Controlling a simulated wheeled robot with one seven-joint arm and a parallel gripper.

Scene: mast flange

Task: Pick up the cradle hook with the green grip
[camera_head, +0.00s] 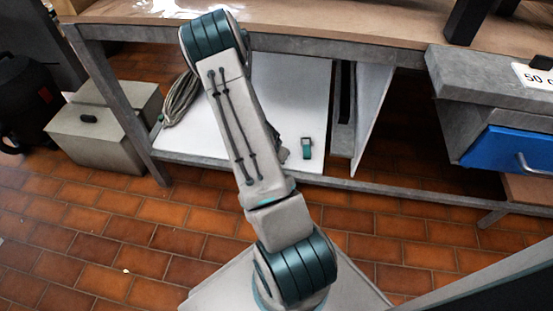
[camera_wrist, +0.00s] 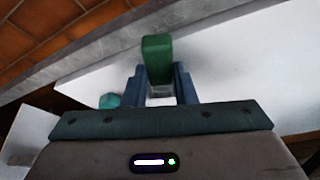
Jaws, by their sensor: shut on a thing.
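In the wrist view the green grip (camera_wrist: 157,50) of the cradle hook stands up between the two blue fingers of my gripper (camera_wrist: 160,88). The fingers are closed on it, near its lower end. A small pale part shows between the fingers below the green. The rest of the hook is hidden by the fingers and palm. In the head view my arm covers the gripper and the held hook.
A small teal and grey item (camera_head: 306,148) stands on the white lower shelf (camera_head: 290,95) under the workbench. A teal thing (camera_wrist: 109,100) shows left of the fingers in the wrist view.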

